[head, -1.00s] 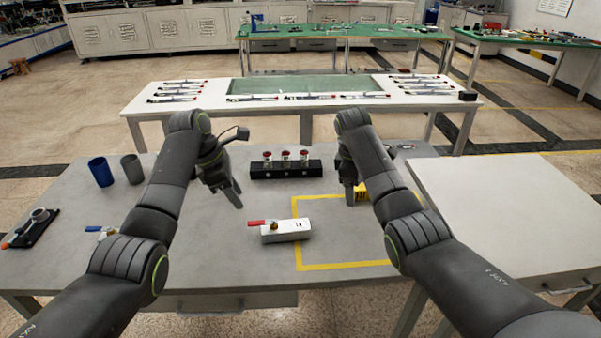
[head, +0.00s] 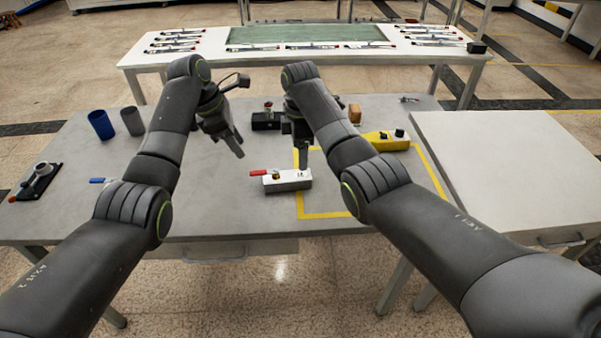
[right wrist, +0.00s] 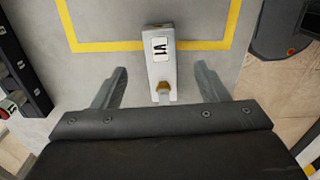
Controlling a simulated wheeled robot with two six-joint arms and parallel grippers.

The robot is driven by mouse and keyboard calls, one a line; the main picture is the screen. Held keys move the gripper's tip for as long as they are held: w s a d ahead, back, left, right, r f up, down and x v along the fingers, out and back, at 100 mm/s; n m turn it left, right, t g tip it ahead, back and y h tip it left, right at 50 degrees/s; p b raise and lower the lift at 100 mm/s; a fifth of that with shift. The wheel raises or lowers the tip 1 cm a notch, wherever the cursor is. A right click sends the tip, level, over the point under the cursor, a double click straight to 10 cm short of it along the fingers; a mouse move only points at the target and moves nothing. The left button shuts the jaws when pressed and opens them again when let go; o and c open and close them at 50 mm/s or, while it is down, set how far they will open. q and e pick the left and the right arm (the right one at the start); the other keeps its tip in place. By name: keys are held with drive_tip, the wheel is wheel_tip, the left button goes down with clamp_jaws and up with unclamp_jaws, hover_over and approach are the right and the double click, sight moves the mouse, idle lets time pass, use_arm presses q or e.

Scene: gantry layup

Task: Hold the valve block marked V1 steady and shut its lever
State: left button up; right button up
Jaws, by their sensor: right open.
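The white valve block V1 (head: 290,182) lies on the grey table, partly over the left line of the yellow outline. Its red lever (head: 258,173) points left, roughly in line with the block. In the right wrist view the block (right wrist: 160,62) shows its V1 label and brass fitting (right wrist: 163,90); the lever is hidden there. My right gripper (head: 303,160) points down above the block. In its wrist view its open fingers (right wrist: 161,78) stand on either side of the block, apart from it. My left gripper (head: 238,150) hangs beyond and left of the block, empty; its finger gap is unclear.
A yellow block (head: 385,141) with black knobs sits behind right. A black rack (head: 265,124) stands behind, partly hidden by my right arm. Blue (head: 101,124) and grey (head: 132,121) cups stand left. A blue lever (head: 97,181) shows beside my left arm. The table before V1 is clear.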

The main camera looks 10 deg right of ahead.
sight(301, 174)
wheel_tip(301, 174, down, 9)
drive_tip(key=shift+f, duration=0.1)
idle(0.3)
drive_tip(key=shift+c, duration=0.2)
